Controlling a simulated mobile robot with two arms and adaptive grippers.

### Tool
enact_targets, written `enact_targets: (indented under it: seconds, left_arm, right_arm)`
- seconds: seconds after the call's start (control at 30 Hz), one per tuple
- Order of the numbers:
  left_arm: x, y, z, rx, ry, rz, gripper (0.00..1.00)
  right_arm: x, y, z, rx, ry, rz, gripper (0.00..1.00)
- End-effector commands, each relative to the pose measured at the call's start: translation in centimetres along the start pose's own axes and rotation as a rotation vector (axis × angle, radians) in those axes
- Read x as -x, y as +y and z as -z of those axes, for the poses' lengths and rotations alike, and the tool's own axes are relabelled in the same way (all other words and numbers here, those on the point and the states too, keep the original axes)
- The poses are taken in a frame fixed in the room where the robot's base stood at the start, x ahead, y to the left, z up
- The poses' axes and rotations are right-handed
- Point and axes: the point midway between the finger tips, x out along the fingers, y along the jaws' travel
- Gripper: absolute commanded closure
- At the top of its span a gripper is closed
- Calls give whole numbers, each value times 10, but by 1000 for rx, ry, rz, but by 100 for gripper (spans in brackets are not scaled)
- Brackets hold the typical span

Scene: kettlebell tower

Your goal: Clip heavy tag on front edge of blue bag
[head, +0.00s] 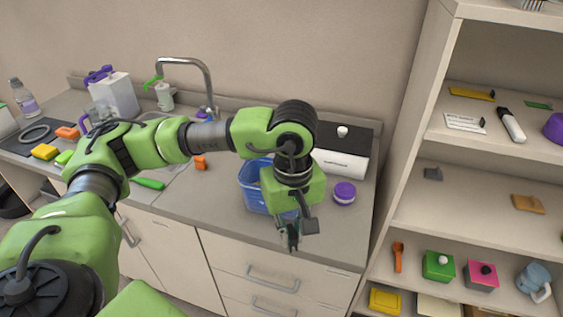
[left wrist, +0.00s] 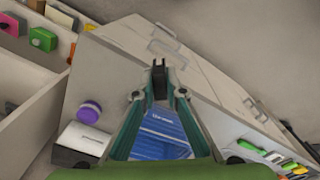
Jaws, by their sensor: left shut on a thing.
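The blue bag (head: 252,190) stands on the counter near its front edge, partly hidden behind my left arm. It also shows in the left wrist view (left wrist: 160,140), between and beyond my fingers. My left gripper (head: 291,238) points down in front and to the right of the bag, around the counter's front edge. It is shut on a small dark clip-like piece (left wrist: 159,74) at its fingertips. I cannot read any heavy tag on this piece, and it appears apart from the bag. My right gripper is in neither view.
A purple-lidded jar (head: 344,193) and a white box-like item (head: 342,163) stand right of the bag. A sink tap (head: 190,68) is behind my arm. Shelves with small items, including a white card (head: 465,123), stand at the right. Drawers lie below the counter.

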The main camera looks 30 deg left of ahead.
Motion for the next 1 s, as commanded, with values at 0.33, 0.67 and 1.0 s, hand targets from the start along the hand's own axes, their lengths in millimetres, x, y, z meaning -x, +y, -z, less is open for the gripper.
enact_targets:
  seconds: [0.33, 0.67, 1.0]
  left_arm:
    - [16, 13, 36, 875, 1, -8, 100]
    - [28, 19, 70, 1711, -3, -12, 100]
    - [38, 20, 105, 2571, -2, -9, 100]
  right_arm:
    - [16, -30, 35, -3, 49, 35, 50]
    - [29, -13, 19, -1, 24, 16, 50]
    - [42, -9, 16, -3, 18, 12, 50]
